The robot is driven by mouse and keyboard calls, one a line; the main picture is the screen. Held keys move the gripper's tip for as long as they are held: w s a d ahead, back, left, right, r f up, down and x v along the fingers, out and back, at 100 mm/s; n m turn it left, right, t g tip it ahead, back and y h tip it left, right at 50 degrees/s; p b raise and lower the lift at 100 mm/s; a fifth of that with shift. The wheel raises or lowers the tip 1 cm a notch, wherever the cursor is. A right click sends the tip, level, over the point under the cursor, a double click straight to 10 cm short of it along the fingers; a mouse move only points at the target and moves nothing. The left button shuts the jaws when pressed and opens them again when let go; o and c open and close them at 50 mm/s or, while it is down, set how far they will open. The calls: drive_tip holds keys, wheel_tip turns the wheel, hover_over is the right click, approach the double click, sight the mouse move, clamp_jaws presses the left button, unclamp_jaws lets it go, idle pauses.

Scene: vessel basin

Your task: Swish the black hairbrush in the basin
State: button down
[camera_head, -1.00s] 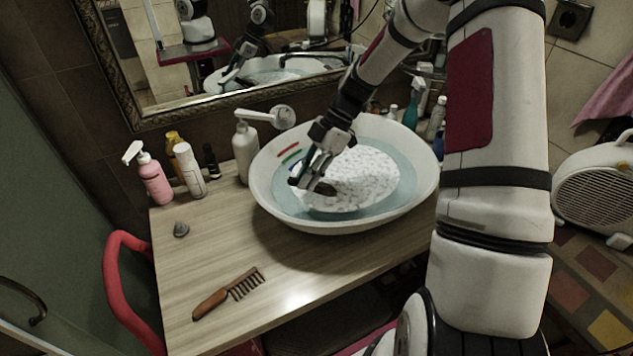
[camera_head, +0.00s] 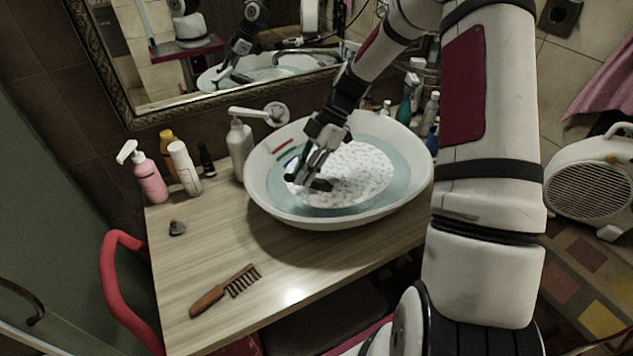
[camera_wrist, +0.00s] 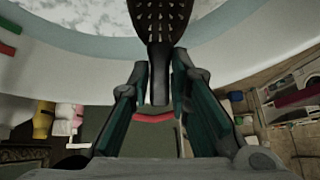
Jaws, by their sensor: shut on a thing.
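The basin (camera_head: 262,199) is a white bowl on the wooden counter, with pale bluish water and a speckled white patch inside it. My gripper (camera_head: 308,180) is inside the bowl's rim, pointing down over its left part. It is shut on the black hairbrush (camera_head: 322,185), whose dark head shows low at the water; I cannot tell how deep it sits. In the wrist view, the hairbrush (camera_wrist: 160,22) extends up from between the fingers of my gripper (camera_wrist: 161,85), bristles facing the camera. The fingers close around its handle.
A pink pump bottle (camera_head: 149,178), a white bottle (camera_head: 185,167) and a white dispenser (camera_head: 240,148) stand left of the basin. More bottles (camera_head: 407,103) stand behind right. A mirror is behind.

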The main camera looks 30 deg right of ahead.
drive_tip(key=shift+a, duration=0.25)
drive_tip(key=shift+d, duration=0.15)
drive_tip(key=shift+d, duration=0.45)
drive_tip(key=shift+a, duration=0.2)
drive_tip(key=shift+a+p, duration=0.35)
drive_tip(key=shift+a, duration=0.05)
drive_tip(key=shift+d, duration=0.15)
idle(0.4)
drive_tip(key=shift+d, duration=0.45)
drive_tip(key=shift+a, duration=0.2)
